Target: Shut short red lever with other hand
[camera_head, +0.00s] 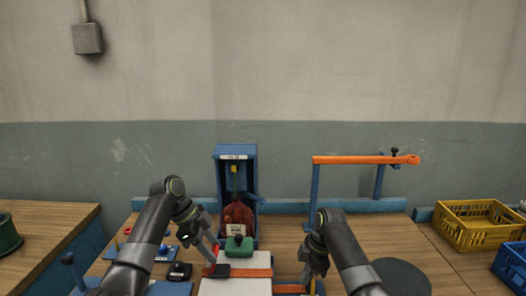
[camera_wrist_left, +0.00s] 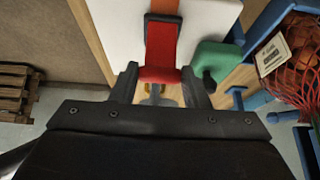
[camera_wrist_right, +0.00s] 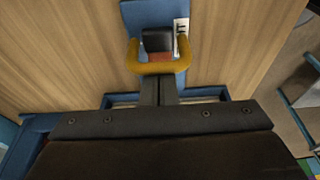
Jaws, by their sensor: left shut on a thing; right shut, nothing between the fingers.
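In the left wrist view, a red lever-like piece (camera_wrist_left: 160,52) lies over a white board (camera_wrist_left: 110,25), with an orange strip beyond it. My left gripper (camera_wrist_left: 160,88) is shut on the near end of this red piece. In the head view the left gripper (camera_head: 213,256) is at the white board's left side. My right gripper (camera_wrist_right: 159,88) is shut and empty, its tips by a yellow loop handle (camera_wrist_right: 135,62). Inside that loop are a black block (camera_wrist_right: 157,40) and a small dark red part (camera_wrist_right: 160,57), on a blue plate. The right gripper (camera_head: 308,283) is low in the head view.
A green block (camera_head: 239,245) sits on the white board. Behind it, a red mesh sack (camera_head: 238,215) stands in a blue frame (camera_head: 221,180). An orange bar (camera_head: 355,160) spans blue posts at right. A yellow crate (camera_head: 475,235) stands far right.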

